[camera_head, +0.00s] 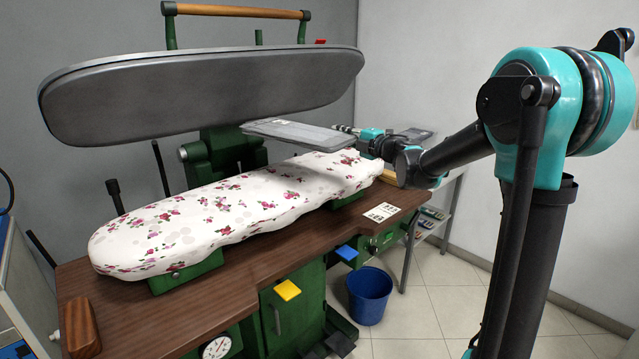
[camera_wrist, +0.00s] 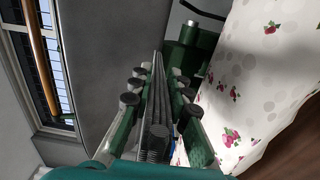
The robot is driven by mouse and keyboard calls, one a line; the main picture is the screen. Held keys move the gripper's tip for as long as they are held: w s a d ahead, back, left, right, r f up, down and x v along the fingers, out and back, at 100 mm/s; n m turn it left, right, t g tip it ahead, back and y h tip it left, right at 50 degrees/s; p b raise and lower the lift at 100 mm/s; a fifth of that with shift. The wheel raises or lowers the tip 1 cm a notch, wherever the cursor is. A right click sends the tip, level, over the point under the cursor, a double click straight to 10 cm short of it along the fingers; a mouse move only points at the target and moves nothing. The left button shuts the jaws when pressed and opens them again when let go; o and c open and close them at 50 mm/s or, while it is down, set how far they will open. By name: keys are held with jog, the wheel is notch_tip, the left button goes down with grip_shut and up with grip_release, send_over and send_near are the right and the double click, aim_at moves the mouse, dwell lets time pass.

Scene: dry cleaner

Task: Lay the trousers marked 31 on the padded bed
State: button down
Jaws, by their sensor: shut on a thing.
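Grey folded trousers (camera_head: 305,136) are held flat in the air between the raised press head and the padded bed, above the bed's far right part. My gripper (camera_head: 350,131) is shut on their right end. The wrist view shows the trousers edge-on as thin grey layers (camera_wrist: 157,105) between my fingers (camera_wrist: 156,84). A small pale tag shows on the trousers, but its number is too small to read. The padded bed (camera_head: 215,215), white with pink flowers, is bare. It also shows at the right of the wrist view (camera_wrist: 262,75).
The grey press head (camera_head: 205,95) is raised over the bed. A wooden board (camera_head: 255,258) surrounds the bed's base, with a brown wooden block (camera_head: 82,330) at its front left. A blue bucket (camera_head: 369,295) stands on the floor. Another grey folded item (camera_head: 418,134) lies behind my wrist.

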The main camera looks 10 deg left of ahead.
notch_tip(320, 180, down, 17)
dwell(0.5)
jog(key=shift+f, duration=0.15)
jog(key=c, duration=1.4)
grip_release()
jog(key=shift+c, duration=0.2)
